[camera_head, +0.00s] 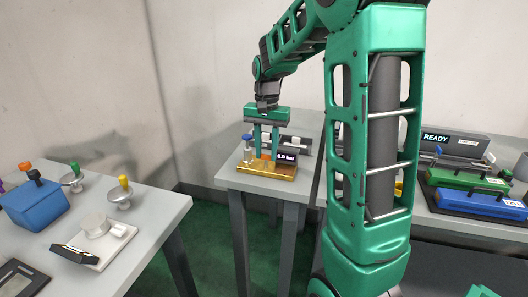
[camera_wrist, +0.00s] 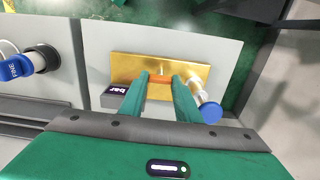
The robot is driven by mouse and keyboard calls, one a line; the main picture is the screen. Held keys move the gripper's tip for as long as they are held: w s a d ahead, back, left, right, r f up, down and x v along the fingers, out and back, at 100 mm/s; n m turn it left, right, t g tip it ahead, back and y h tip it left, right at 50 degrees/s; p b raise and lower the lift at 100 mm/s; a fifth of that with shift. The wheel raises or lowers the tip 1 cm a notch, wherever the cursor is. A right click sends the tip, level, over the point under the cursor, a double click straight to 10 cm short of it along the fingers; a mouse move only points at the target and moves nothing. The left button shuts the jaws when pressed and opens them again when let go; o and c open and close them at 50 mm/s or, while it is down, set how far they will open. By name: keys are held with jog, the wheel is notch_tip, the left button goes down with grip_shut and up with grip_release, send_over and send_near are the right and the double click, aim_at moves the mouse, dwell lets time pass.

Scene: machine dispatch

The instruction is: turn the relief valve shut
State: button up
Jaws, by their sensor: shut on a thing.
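The relief valve appears to be the unit on a gold base plate (camera_head: 285,172) on the small grey table; the plate also shows in the wrist view (camera_wrist: 200,70). An orange handle (camera_wrist: 160,81) sits on the plate. My gripper (camera_wrist: 162,76) points down with its two green fingers on either side of the handle, shut on it. In the head view my gripper (camera_head: 266,156) mostly hides the handle. A dark display (camera_head: 287,156) on the unit reads about "0.0 bar". A blue-capped pale cylinder (camera_wrist: 211,112) stands beside the right finger in the wrist view.
A left table (camera_head: 160,215) holds a blue box (camera_head: 35,207), several knobbed pieces and a white device (camera_head: 97,240). A right bench holds a "READY" panel (camera_head: 455,143) and green and blue blocks. My arm hides part of that bench. Green floor lies between the tables.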

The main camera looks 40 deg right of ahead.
jog(key=shift+w+r, duration=0.15)
jog(key=shift+w, duration=0.05)
jog(key=o, duration=0.9)
jog(key=shift+o, duration=0.7)
jog(key=shift+s, duration=0.1)
notch_tip(320, 180, up, 11)
jog(key=shift+f, duration=0.2)
jog(key=s+a+f+n, duration=0.1)
jog(key=s+f, duration=0.3)
jog(key=s, duration=0.5)
jog(key=s+a+f+n, duration=0.1)
jog(key=s+f, duration=0.3)
jog(key=s, duration=0.6)
jog(key=s+a+f+n, duration=0.1)
jog(key=s+f, duration=0.3)
jog(key=s, duration=0.6)
jog(key=shift+a+n, duration=0.2)
jog(key=shift+n, duration=0.4)
